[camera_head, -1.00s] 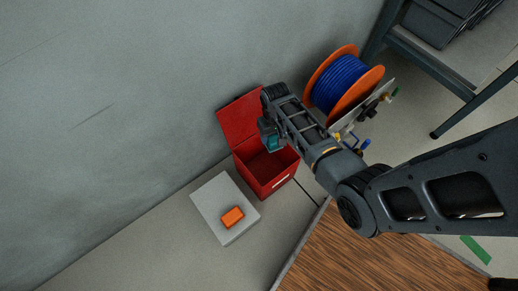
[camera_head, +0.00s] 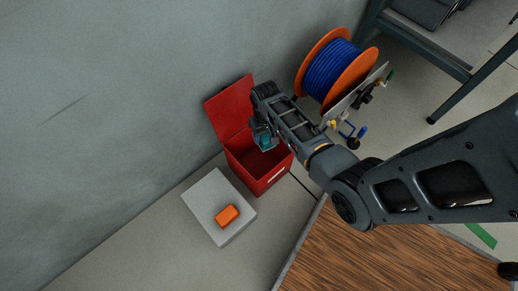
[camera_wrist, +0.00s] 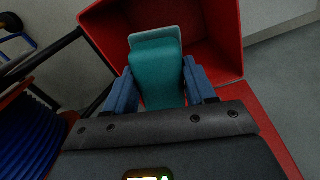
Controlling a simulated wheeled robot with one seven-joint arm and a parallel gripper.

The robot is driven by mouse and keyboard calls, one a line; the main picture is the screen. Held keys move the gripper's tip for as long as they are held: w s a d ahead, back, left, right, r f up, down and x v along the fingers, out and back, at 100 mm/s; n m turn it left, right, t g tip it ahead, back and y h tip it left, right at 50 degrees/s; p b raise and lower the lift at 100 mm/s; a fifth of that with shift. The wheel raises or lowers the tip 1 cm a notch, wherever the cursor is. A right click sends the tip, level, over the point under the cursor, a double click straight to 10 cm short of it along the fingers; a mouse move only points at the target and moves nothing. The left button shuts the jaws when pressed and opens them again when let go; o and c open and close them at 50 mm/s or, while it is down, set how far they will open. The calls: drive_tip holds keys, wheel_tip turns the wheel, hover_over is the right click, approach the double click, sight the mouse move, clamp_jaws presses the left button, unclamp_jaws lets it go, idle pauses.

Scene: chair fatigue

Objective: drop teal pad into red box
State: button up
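The teal pad (camera_wrist: 157,72) is between the two blue fingers of my gripper (camera_wrist: 160,85) in the wrist view, with a paler edge at its far end. In the head view the teal pad (camera_head: 265,142) shows below my gripper (camera_head: 262,132), over the opening of the red box. The red box (camera_head: 262,178) stands open on the floor against the wall, its lid (camera_head: 230,110) tilted back. In the wrist view the inside of the red box (camera_wrist: 215,40) lies beyond the pad. My gripper is shut on the pad.
A pale grey block (camera_head: 205,195) with an orange object (camera_head: 228,215) on it stands left of the box. A blue cable reel (camera_head: 335,70) with orange flanges stands to the right. A brown wooden surface (camera_head: 340,255) is at the front.

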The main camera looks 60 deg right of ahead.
drive_tip(key=o, duration=0.5)
drive_tip(key=shift+o, duration=0.2)
drive_tip(key=shift+r+p, duration=1.65)
drive_tip(key=shift+r, duration=2.25)
